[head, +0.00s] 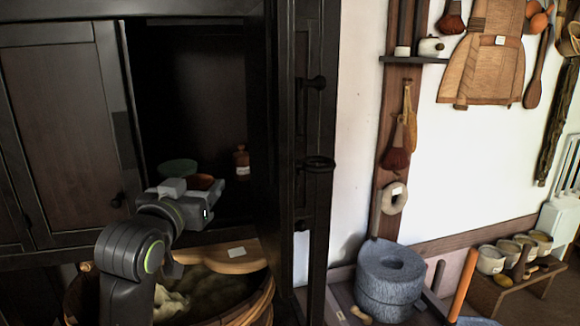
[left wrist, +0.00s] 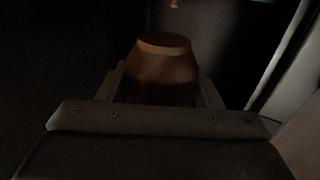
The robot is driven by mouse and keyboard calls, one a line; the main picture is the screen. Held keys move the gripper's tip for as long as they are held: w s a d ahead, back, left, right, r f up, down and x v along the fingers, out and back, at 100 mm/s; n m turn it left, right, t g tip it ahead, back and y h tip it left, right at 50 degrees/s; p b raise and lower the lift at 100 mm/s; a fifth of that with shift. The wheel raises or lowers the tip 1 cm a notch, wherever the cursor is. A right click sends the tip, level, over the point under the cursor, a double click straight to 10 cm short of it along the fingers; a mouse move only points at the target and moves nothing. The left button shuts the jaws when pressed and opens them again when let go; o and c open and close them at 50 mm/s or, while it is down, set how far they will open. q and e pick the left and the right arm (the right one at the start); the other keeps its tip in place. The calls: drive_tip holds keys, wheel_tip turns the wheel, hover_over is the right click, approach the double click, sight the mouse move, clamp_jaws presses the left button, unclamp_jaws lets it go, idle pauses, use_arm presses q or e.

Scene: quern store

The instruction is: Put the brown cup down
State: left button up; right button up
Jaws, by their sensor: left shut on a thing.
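The brown cup (left wrist: 163,72) sits between the two fingers of my left gripper in the left wrist view, which is dark. In the head view a reddish-brown rim of the cup (head: 202,182) shows just behind my left gripper (head: 205,190). The gripper is shut on the cup at the opening of a dark cupboard (head: 190,90). The cup's lower part is hidden by the gripper, and I cannot tell whether it touches the shelf. My right gripper is not in view.
A green bowl (head: 178,168) stands behind the gripper to the left, and a small brown bottle (head: 241,161) stands to the right inside the cupboard. A wooden tub (head: 256,300) with a partial lid (head: 232,258) is below. The dark door edge (head: 309,160) is at the right.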

use_arm(q)
drive_tip(key=s, duration=0.2)
drive_tip(key=shift+s+a+f, duration=0.2)
drive_tip(key=shift+s+f, duration=0.15)
drive_tip(key=shift+f, duration=0.05)
drive_tip(key=f, duration=0.3)
drive_tip(key=shift+w+d+f, duration=0.15)
drive_tip(key=shift+w+f, duration=0.1)
drive_tip(key=shift+f, duration=0.05)
drive_tip(key=s+a+f+n+y, duration=0.1)
drive_tip(key=s+a+f+y, duration=0.1)
drive_tip(key=s+f, duration=0.6)
drive_tip(key=shift+s+a+f+n+y, duration=0.2)
drive_tip(key=shift+a+f+n+y, duration=0.05)
drive_tip(key=shift+a+n+y, duration=0.15)
